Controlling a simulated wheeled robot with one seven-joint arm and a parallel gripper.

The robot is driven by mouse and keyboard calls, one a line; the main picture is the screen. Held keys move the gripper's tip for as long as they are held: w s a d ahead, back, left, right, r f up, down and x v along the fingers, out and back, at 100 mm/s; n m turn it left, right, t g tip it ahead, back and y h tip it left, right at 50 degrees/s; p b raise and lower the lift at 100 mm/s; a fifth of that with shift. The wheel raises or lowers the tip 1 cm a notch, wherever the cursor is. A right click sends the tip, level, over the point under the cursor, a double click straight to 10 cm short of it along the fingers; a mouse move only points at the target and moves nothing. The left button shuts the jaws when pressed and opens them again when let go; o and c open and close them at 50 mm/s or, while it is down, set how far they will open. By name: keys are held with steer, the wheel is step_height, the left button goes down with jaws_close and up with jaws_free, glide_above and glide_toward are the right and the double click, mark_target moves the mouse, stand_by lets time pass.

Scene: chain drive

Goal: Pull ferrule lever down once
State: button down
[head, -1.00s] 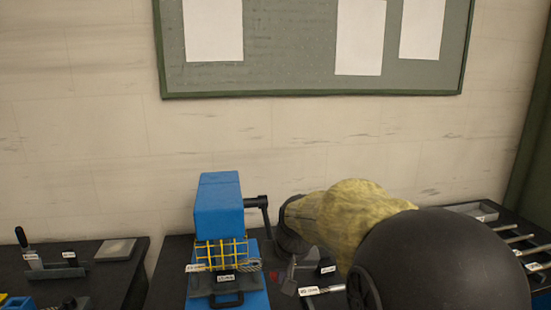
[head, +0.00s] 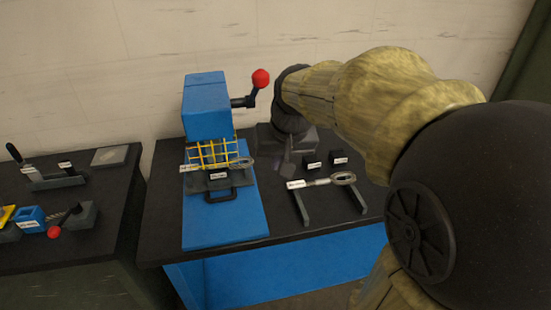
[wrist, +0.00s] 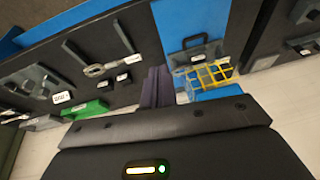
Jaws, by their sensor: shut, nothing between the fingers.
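The blue press (head: 207,106) stands on the middle table in the head view. Its black lever (head: 244,101) sticks out of the right side and stands up, with a red knob (head: 261,78) at its top. My gripper (head: 287,170) is to the right of the press and lower than the knob, apart from the lever. Its fingers are shut and empty and point down over the table; they also show in the wrist view (wrist: 156,84). The press shows upside down in the wrist view, with its yellow guard (wrist: 212,75); the lever is not visible there.
A cable with an eye rests on two grey stands (head: 300,206) at the right of the table. Two small black labelled blocks (head: 339,157) sit behind it. The left table (head: 105,185) holds another red-knobbed lever (head: 54,231).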

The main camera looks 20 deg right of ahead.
steer(key=s+r, duration=0.1)
steer(key=s, duration=0.1)
steer(key=s+r, duration=0.2)
steer(key=shift+s, duration=0.25)
stand_by(0.4)
steer(key=s+a+f+n, duration=0.1)
steer(key=a+f, duration=0.1)
steer(key=f, duration=0.7)
steer(key=s+a+f+n+g, duration=0.1)
steer(key=a+f, duration=0.1)
steer(key=f, duration=0.8)
steer(key=shift+s+a+f+g, duration=0.15)
steer(key=shift+s+a+g, duration=0.15)
steer(key=shift+s+a, duration=0.1)
steer(key=shift+w, duration=0.1)
